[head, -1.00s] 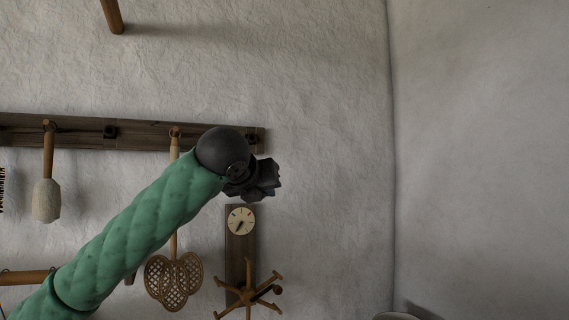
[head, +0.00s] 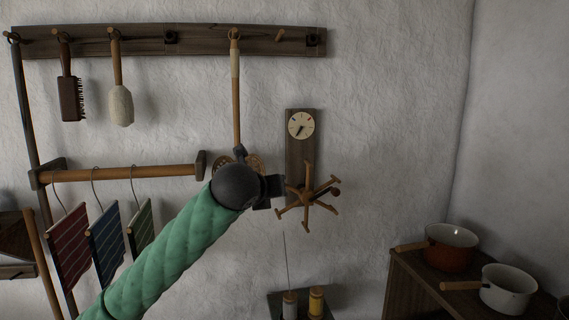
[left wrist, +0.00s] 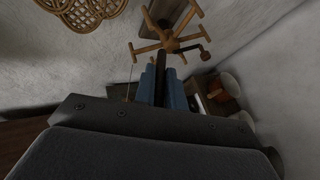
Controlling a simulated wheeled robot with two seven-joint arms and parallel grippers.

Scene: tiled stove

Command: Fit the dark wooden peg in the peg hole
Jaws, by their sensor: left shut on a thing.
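My left gripper (head: 277,187) is in front of the wall, at the left side of the wooden spoked winder (head: 307,196). In the left wrist view its blue fingers (left wrist: 162,88) are shut on the dark wooden peg (left wrist: 160,62), a dark bar standing out between them. The peg cannot be made out in the head view. The spoked winder also shows in the left wrist view (left wrist: 170,42), just beyond the peg's tip. I cannot make out the peg hole in either view. My right gripper is not in view.
A peg rail (head: 200,40) with hanging brushes runs along the wall above. A clock dial (head: 301,125) is on the board above the winder. Striped cloths (head: 107,240) hang at left. Pots (head: 450,248) stand on a cabinet at right. Thread spools (head: 316,300) are below.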

